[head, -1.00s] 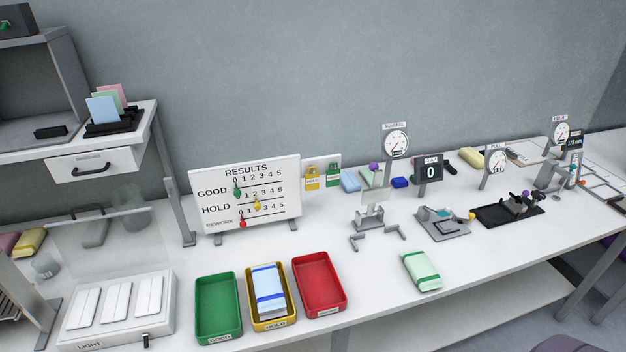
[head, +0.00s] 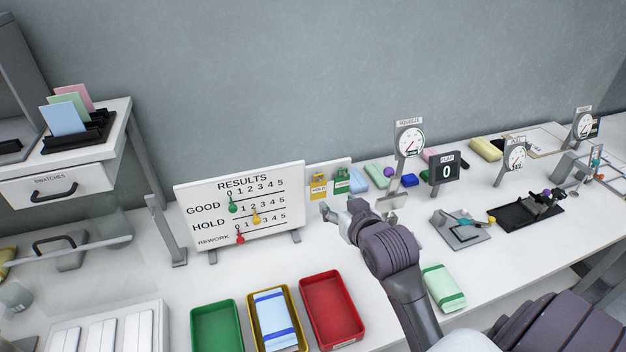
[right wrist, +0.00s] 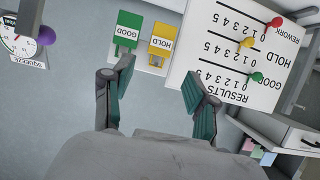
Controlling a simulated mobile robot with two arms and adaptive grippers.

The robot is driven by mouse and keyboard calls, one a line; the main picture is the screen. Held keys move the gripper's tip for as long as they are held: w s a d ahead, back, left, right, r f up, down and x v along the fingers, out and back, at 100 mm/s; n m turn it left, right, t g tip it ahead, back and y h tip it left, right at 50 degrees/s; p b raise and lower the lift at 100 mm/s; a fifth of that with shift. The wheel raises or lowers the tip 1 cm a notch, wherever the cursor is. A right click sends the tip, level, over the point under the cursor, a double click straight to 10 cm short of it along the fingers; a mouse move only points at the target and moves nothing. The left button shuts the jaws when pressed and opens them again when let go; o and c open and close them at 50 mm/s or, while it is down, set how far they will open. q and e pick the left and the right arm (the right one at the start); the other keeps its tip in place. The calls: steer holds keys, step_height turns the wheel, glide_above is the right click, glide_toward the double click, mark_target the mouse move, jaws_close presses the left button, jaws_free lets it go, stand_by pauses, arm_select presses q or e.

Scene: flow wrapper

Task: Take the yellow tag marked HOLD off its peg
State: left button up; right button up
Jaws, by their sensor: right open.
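The yellow HOLD tag (head: 318,187) hangs on the small white board (head: 345,163) behind the right end of the results board. It also shows in the right wrist view (right wrist: 164,44), beside the green GOOD tag (right wrist: 126,30). My right gripper (head: 331,212) is in front of the tags and a little below them in the head view. In the right wrist view its two fingers (right wrist: 159,85) are spread and empty, with the yellow tag beyond the gap, apart from them. The peg itself is too small to make out. My left gripper is not in view.
The results board (head: 245,205) with coloured pointers stands close to the left of my right gripper. Green, yellow and red trays (head: 333,310) lie at the front; the yellow one holds a pack. The squeeze gauge (head: 410,140) stands to the right.

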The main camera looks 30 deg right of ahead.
glide_toward(319, 189)
steer(key=w, duration=0.1)
steer(key=p+x, duration=0.1)
steer(key=x, duration=0.2)
steer(key=shift+w+d+p, duration=0.1)
steer(key=shift+d+p, duration=0.1)
steer(key=shift+p, duration=0.2)
steer(key=p+x, duration=0.1)
steer(key=x, duration=0.2)
steer(key=shift+w+f, duration=0.2)
steer(key=shift+w+d+f, duration=0.1)
steer(key=shift+w+f, duration=0.1)
steer(key=shift+w, duration=0.05)
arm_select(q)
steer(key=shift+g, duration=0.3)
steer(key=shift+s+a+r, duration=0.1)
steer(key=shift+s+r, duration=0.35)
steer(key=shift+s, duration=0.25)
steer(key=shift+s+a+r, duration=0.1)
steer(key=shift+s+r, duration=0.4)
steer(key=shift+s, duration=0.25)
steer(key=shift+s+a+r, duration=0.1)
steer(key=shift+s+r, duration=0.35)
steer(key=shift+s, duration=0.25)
arm_select(e)
steer(key=c, duration=0.6)
